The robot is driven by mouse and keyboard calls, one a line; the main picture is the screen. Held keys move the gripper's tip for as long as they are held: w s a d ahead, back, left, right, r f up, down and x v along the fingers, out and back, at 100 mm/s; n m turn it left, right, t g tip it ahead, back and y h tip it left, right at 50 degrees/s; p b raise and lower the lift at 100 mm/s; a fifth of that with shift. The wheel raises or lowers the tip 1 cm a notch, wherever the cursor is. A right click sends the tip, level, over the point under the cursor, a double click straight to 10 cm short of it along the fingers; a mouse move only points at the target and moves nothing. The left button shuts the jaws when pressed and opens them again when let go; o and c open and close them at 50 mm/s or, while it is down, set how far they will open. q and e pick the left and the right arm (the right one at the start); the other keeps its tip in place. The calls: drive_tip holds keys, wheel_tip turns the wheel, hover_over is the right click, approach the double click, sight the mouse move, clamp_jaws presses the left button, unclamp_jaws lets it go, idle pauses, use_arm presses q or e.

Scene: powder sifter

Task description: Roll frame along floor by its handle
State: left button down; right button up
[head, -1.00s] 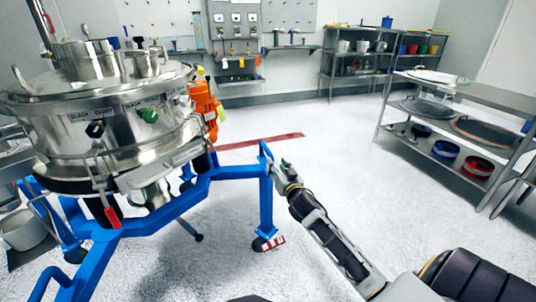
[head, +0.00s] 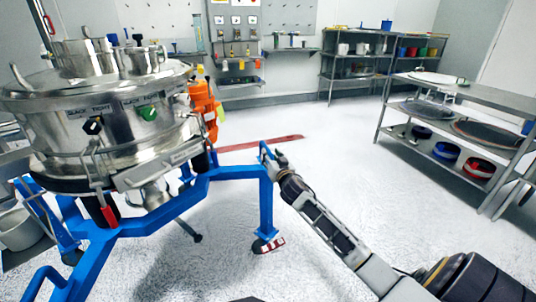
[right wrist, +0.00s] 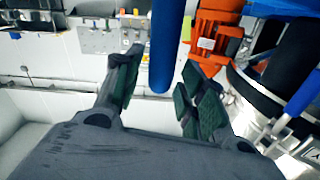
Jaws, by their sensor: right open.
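The blue frame (head: 165,217) on casters carries a round steel sifter (head: 110,120) at the left of the head view. A short blue handle bar rises from the top of its right leg (head: 266,205). My right gripper (head: 272,160) is at this bar. In the right wrist view the blue handle bar (right wrist: 166,50) comes down between the fingers of my right gripper (right wrist: 160,88). The fingers are open, one on each side, with gaps showing. My left gripper is not in view.
An orange motor (head: 207,108) hangs on the sifter's side. A steel shelf table (head: 455,120) with screens stands at the right. A red floor strip (head: 262,143) lies behind the frame. The floor (head: 340,165) between is clear. A steel bucket (head: 20,230) sits at left.

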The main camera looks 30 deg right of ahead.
sight(268, 151)
drive_tip(key=shift+x, duration=0.95)
drive_tip(key=shift+w+b, duration=0.35)
drive_tip(key=shift+w, duration=0.1)
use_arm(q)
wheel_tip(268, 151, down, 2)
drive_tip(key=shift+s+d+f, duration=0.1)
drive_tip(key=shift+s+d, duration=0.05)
use_arm(e)
drive_tip(key=shift+w+d, duration=0.2)
drive_tip(key=shift+w, duration=0.15)
drive_tip(key=shift+c, duration=0.5)
drive_tip(key=c, duration=0.7)
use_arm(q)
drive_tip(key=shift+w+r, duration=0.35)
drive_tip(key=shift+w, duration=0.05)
use_arm(e)
clamp_jaws()
